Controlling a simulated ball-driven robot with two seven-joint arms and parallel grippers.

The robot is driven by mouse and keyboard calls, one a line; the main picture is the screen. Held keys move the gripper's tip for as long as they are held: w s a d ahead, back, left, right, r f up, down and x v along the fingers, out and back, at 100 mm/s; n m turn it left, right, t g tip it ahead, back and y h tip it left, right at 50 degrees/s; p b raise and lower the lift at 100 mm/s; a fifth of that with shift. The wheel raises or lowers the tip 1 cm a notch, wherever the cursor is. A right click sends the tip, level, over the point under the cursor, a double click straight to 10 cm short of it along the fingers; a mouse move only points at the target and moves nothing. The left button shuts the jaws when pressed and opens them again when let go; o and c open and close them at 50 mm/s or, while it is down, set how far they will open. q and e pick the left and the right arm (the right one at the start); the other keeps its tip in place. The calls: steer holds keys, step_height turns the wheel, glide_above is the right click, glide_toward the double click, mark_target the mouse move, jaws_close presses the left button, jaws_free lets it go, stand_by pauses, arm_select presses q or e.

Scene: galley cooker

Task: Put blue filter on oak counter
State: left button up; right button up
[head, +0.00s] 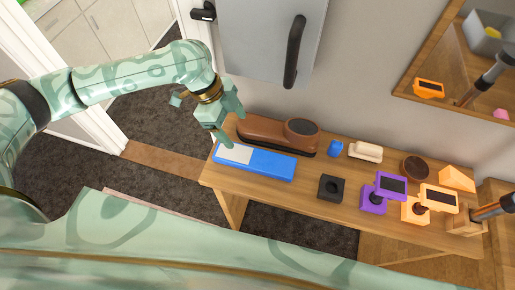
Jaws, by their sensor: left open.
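A long flat blue block (277,165) with a pale grey panel lies at the left end of the wooden counter (300,196). A small blue piece (335,147) stands farther right. I cannot tell for sure which of these is the blue filter. My left gripper (222,122) is open and empty, near the counter's left end. It appears just above and left of the long blue block, with no visible contact. My right gripper is not in view.
A brown device (268,135) stands behind the long blue block. A cream piece (365,151), black block (331,188), brown bowl (415,167), purple stand (374,200) and orange stand (414,210) occupy the right side. A grey cabinet (262,40) hangs above; a mirror (462,105) is at right.

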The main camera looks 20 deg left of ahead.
arm_select(q)
steer(key=b, duration=0.2)
glide_above(259, 158)
steer(key=a, duration=0.3)
step_height(259, 158, down, 9)
steer(key=shift+s+r, duration=0.1)
steer(key=shift+s, duration=0.05)
steer(key=shift+d+f, duration=0.2)
steer(key=shift+f, duration=0.3)
steer(key=x, duration=0.2)
steer(key=b+x, duration=0.1)
steer(key=x, duration=0.2)
steer(key=shift+d+r, duration=0.15)
steer(key=shift+d, duration=0.1)
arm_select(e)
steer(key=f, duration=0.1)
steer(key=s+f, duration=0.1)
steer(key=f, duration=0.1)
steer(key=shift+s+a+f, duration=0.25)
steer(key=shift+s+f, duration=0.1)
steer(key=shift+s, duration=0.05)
arm_select(q)
steer(key=shift+r, duration=0.1)
steer(key=c, duration=0.9)
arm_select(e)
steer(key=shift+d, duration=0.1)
